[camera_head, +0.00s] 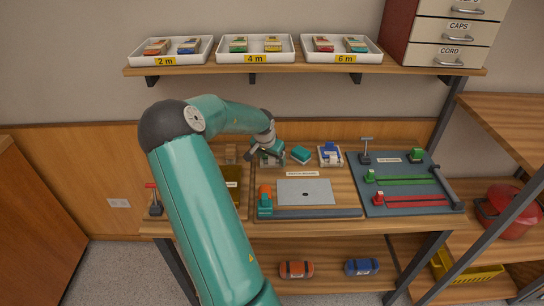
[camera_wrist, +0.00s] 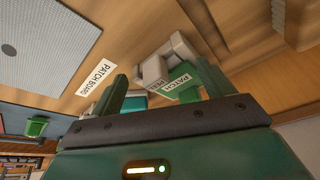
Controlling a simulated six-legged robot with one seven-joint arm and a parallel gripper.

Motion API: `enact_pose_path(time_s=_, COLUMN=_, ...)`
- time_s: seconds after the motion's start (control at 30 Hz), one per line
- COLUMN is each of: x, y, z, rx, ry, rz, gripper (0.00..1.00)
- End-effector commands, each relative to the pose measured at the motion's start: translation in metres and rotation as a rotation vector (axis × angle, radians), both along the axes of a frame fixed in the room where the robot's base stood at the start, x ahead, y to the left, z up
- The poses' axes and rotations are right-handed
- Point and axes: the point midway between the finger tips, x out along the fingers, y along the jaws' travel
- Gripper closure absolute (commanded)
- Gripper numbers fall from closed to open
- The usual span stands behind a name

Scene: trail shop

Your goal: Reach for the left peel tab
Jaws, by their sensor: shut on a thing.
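My gripper (camera_wrist: 166,88) shows in the wrist view as two green fingers set apart. What it is shut on is not clear. A grey fixture with a white label reading PATCH (camera_wrist: 182,82) appears between and beyond the fingers. A bit of teal (camera_wrist: 152,99) shows between the fingers; I cannot tell whether it is held or behind. In the head view my gripper (camera_head: 268,152) is over the back of the bench, at the grey fixture. A teal block (camera_head: 300,154) lies just right of it. I cannot make out the left peel tab.
The patch board's grey sheet (camera_head: 305,192) lies in front, with an orange-and-teal tool (camera_head: 265,200) at its left. A blue-and-white device (camera_head: 331,155) stands behind it. A dark board with green and red strips (camera_head: 405,186) is at right. A shelf with trays (camera_head: 255,48) hangs above.

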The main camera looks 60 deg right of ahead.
Motion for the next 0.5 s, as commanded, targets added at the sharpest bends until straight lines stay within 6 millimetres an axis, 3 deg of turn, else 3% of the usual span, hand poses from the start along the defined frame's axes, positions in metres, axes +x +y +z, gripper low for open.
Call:
enact_pose_path(time_s=0.03, x=-0.021, y=0.016, z=-0.02, rx=0.051, ry=0.041, rz=-0.009, gripper=0.45)
enact_pose_path(time_s=0.13, x=-0.023, y=0.023, z=-0.02, rx=0.056, ry=0.041, rz=-0.006, gripper=0.47)
enact_pose_path(time_s=0.2, x=-0.025, y=0.027, z=-0.021, rx=0.058, ry=0.04, rz=-0.005, gripper=0.54)
enact_pose_path(time_s=0.37, x=-0.029, y=0.035, z=-0.021, rx=0.059, ry=0.041, rz=-0.003, gripper=0.54)
enact_pose_path(time_s=0.4, x=-0.03, y=0.038, z=-0.022, rx=0.06, ry=0.04, rz=-0.003, gripper=0.58)
enact_pose_path(time_s=0.47, x=-0.031, y=0.04, z=-0.022, rx=0.061, ry=0.04, rz=-0.003, gripper=1.0)
enact_pose_path(time_s=0.5, x=-0.031, y=0.041, z=-0.021, rx=0.058, ry=0.038, rz=-0.002, gripper=1.0)
